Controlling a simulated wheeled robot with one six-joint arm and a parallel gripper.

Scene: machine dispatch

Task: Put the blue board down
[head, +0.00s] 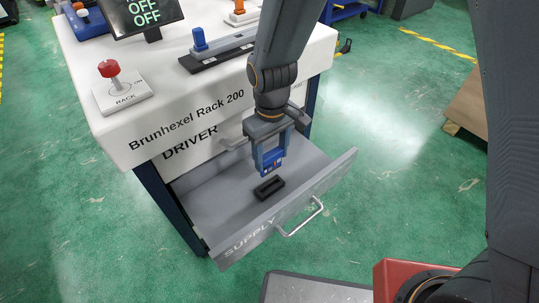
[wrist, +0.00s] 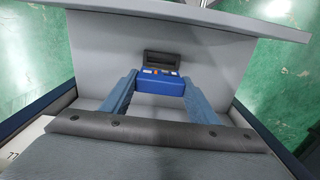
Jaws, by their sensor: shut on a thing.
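The blue board (head: 271,166) is a small blue block with small white and orange marks on its face. My gripper (head: 268,160) is shut on it and holds it above the floor of the open drawer marked SUPPLY (head: 195,200). In the wrist view the blue board (wrist: 158,86) sits between the two finger tips (wrist: 157,82). A dark slotted holder (head: 269,188) lies on the drawer floor just below the board. It also shows in the wrist view (wrist: 161,58), just beyond the board. The board appears apart from the holder.
The white machine top (head: 130,110) behind the drawer carries a red-knobbed RACK lever (head: 112,75), a black rail with a blue-handled part (head: 205,47) and a display reading OFF (head: 140,12). The drawer front has a metal handle (head: 302,220). Bare drawer floor surrounds the holder.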

